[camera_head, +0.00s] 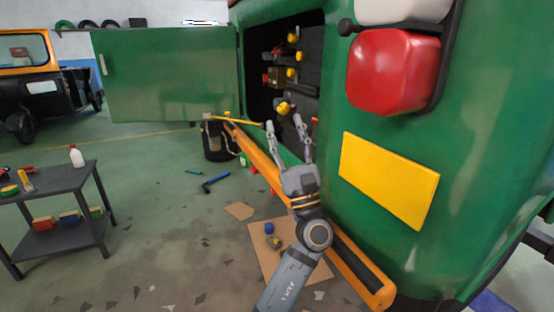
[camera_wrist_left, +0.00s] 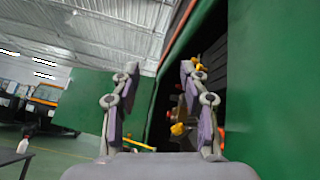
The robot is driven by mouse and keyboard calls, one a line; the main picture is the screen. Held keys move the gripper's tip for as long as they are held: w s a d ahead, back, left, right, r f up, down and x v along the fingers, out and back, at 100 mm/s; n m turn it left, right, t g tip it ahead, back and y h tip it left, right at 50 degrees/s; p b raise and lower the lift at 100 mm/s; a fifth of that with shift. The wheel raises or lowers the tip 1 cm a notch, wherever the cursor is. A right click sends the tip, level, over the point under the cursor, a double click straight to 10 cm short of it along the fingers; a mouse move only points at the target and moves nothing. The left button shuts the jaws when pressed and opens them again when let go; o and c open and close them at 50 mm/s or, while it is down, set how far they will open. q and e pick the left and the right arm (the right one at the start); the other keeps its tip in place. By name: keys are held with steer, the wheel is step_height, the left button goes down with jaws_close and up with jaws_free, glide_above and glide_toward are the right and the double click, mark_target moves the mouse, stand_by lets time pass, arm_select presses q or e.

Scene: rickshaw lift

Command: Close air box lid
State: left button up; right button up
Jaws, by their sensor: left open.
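The green air box lid (camera_head: 165,75) stands swung wide open to the left of the compartment in the green rickshaw body. It also shows in the left wrist view (camera_wrist_left: 88,95), beyond the left finger. The air box opening (camera_head: 313,50) is dark inside and holds several yellow-capped fittings (camera_head: 292,72). My left gripper (camera_head: 287,126) is open and empty in front of the lower part of the opening, apart from the lid. In the left wrist view its two fingers (camera_wrist_left: 158,85) are spread with nothing between them. My right gripper is not in view.
An orange bumper bar (camera_head: 345,255) runs below the body beside my left arm. A red lamp (camera_head: 392,72) and a yellow plate (camera_head: 388,180) are at right. A dark bucket (camera_head: 217,142) stands below the lid.

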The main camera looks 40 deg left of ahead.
arm_select(q)
step_height(320, 180, down, 6)
steer(key=a+n+h, duration=0.2)
steer(key=h, duration=0.1)
steer(key=shift+w+a, duration=0.25)
steer(key=shift+w, duration=0.15)
